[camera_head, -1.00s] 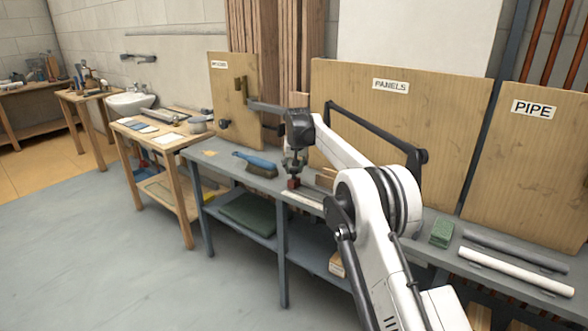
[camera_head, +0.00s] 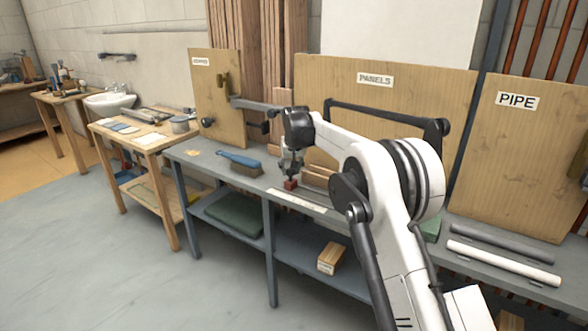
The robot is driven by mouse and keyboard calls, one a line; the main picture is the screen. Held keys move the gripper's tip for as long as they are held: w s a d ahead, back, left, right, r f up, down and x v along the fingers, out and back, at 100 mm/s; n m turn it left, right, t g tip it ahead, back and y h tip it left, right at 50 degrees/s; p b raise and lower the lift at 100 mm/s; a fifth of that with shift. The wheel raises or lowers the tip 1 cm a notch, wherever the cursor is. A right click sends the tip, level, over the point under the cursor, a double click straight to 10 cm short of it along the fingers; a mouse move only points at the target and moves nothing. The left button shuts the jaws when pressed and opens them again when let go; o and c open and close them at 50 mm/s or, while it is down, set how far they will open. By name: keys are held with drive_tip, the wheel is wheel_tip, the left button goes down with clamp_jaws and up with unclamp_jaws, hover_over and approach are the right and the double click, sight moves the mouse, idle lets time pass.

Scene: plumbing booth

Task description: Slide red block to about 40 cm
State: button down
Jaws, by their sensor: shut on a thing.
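A small red block (camera_head: 290,184) stands on the grey workbench, at the far-left part of a pale ruler-like strip (camera_head: 300,200). My gripper (camera_head: 291,174) points down over the block and is shut on it. The strip runs along the bench's front edge, toward the lower right. Its markings are too small to read, and its right part passes behind my arm.
A blue-handled brush (camera_head: 240,162) lies left of the block. Wooden pieces (camera_head: 318,177) lie just behind and right of it. Upright boards, including the PANELS board (camera_head: 390,100), stand behind the bench. Grey and white pipes (camera_head: 503,262) lie at right.

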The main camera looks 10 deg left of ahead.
drive_tip(key=c, duration=1.4)
unclamp_jaws()
drive_tip(key=shift+r, duration=0.15)
drive_tip(key=v, duration=1.1)
drive_tip(key=shift+s+r, duration=0.25)
drive_tip(key=shift+r, duration=0.1)
